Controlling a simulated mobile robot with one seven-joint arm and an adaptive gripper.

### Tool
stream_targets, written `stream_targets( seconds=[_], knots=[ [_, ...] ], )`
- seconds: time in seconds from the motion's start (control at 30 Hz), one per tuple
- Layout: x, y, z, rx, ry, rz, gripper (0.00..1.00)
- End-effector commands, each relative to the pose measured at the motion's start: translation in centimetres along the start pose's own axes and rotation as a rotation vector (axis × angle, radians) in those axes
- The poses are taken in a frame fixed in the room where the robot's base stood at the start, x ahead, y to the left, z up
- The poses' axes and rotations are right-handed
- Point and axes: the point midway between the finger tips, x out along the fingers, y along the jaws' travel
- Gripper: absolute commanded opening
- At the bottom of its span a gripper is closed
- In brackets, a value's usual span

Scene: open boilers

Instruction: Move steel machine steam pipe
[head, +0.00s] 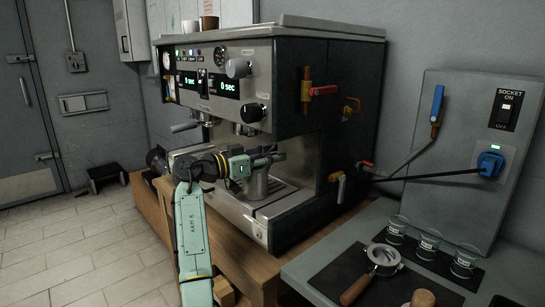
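The steel espresso machine (318,100) stands on a wooden counter, with lit displays, dials and knobs on its front. My gripper (268,158) is at the machine's front, under the right-hand knob and above the drip tray (245,208). The gripper is small and dark here, so I cannot tell whether its fingers are open or shut. I cannot clearly make out the steam pipe; it may be behind or beside the gripper. A metal cup-like vessel (257,185) stands just below the gripper. My arm comes up from the bottom and partly hides the machine's left front.
A grey bench at right holds a portafilter (382,262) on a dark mat and several small glasses (428,243). A socket box (465,150) with a blue plug (490,163) stands behind, its cable reaching the machine. Tiled floor at left is mostly free; a black stool (107,177) stands there.

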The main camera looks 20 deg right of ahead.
Motion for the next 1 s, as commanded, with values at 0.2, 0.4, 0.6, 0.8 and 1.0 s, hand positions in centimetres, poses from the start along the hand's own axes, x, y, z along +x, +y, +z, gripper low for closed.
stream_targets(
  seconds=[0.2,0.4,0.6,0.8,1.0],
  knots=[
    [-0.1,-0.1,-0.1,0.000,0.001,-0.002,0.28],
    [-1.8,-0.2,-0.1,-0.001,0.003,-0.005,0.28],
    [-6.0,-0.1,0.0,-0.001,0.002,-0.006,0.28],
    [-9.8,-0.1,0.0,0.000,0.001,-0.004,0.28],
    [-11.7,0.0,0.0,0.000,0.000,-0.001,0.28]
  ],
)
